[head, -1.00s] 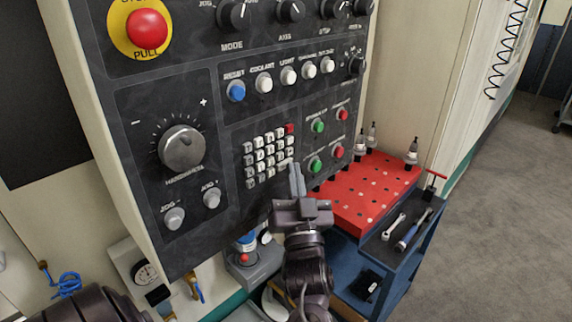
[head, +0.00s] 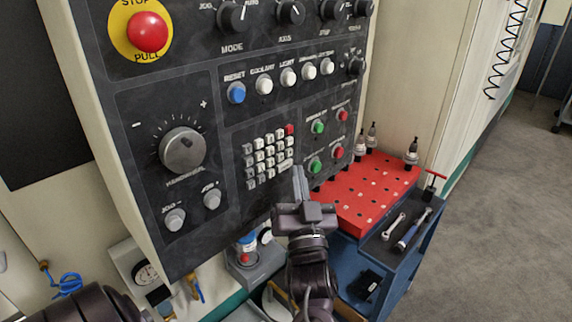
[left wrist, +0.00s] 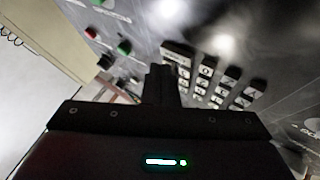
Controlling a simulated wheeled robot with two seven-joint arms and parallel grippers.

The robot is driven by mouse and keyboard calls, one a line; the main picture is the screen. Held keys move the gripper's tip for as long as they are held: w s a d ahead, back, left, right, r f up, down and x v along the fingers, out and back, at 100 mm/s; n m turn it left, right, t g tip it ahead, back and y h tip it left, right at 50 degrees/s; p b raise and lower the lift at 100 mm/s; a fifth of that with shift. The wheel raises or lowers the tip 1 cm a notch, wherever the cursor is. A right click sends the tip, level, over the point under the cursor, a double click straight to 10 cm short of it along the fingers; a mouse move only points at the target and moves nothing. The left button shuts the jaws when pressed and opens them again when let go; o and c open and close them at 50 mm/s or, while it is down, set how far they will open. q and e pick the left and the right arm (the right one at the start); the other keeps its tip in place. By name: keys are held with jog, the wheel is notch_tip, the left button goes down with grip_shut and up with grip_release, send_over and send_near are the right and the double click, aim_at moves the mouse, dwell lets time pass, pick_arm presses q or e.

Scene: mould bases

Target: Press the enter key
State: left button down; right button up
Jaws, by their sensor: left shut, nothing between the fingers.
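The keypad (head: 268,158) is a block of small pale and grey keys with one red key (head: 289,129) at its top right, on the dark control panel. The key labels are too small to read, so I cannot tell which is the enter key. My left gripper (head: 299,172) is shut and empty, its fingers pointing up at the keypad's lower right corner. In the left wrist view the shut fingertips (left wrist: 158,72) appear beside the keypad's edge column of keys (left wrist: 178,60). I cannot tell whether they touch the panel. My right gripper is not in view.
Green and red buttons (head: 317,165) sit right of the keypad. A handwheel knob (head: 182,149) is on the left and a red emergency stop (head: 147,31) at the top. A red perforated rack (head: 362,195) on a blue cart stands close right of the gripper.

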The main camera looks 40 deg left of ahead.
pick_arm(q)
jog(key=shift+d, duration=0.15)
jog(key=shift+s+d+p, duration=0.2)
jog(key=shift+d+p, duration=0.2)
jog(key=shift+d, duration=2.1)
